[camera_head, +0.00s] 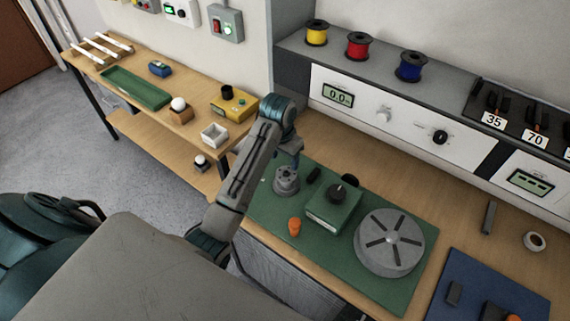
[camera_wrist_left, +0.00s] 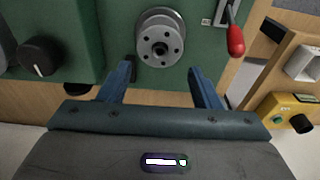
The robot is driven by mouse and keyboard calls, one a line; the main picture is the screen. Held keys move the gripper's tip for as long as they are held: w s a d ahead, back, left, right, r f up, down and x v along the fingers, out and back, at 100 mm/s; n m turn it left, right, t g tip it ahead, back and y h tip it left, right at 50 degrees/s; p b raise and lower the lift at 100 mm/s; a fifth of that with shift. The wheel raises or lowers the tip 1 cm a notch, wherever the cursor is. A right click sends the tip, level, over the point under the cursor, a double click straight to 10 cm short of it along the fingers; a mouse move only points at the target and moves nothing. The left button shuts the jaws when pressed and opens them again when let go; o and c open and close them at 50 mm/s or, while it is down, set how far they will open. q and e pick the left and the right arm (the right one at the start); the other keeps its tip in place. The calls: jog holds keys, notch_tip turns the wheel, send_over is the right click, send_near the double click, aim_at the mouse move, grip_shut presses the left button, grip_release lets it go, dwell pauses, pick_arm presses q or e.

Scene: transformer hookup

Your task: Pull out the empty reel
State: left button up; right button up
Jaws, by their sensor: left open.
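A small grey reel (camera_head: 286,181) with holes in its face sits on the left part of the green mat (camera_head: 386,291). It also shows in the left wrist view (camera_wrist_left: 160,44), face on to the camera. No wire shows on it. My left gripper (camera_head: 291,160) is just above the reel in the head view. In the left wrist view its open fingers (camera_wrist_left: 161,76) stand apart to either side, below the reel in the picture, with nothing between them. I cannot tell whether a finger touches the reel. My right gripper is not in view.
A green box with a black knob (camera_head: 333,209) and a large grey slotted disc (camera_head: 390,242) stand right of the reel. An orange piece (camera_head: 294,227) lies in front. A red-handled lever (camera_wrist_left: 235,38) is close to the reel. Yellow (camera_head: 317,33), red (camera_head: 358,46) and blue (camera_head: 410,66) spools stand behind.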

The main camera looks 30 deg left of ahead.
aim_at(287, 174)
pick_arm(q)
jog(key=f, duration=0.2)
jog(key=f+p, duration=0.1)
jog(key=f, duration=0.2)
jog(key=w+f+p, duration=0.1)
jog(key=f, duration=0.2)
jog(key=shift+f, duration=0.1)
jog(key=shift+w+d+f, duration=0.1)
jog(key=shift+f, duration=0.5)
jog(key=shift+r, duration=0.1)
jog(key=c, duration=0.7)
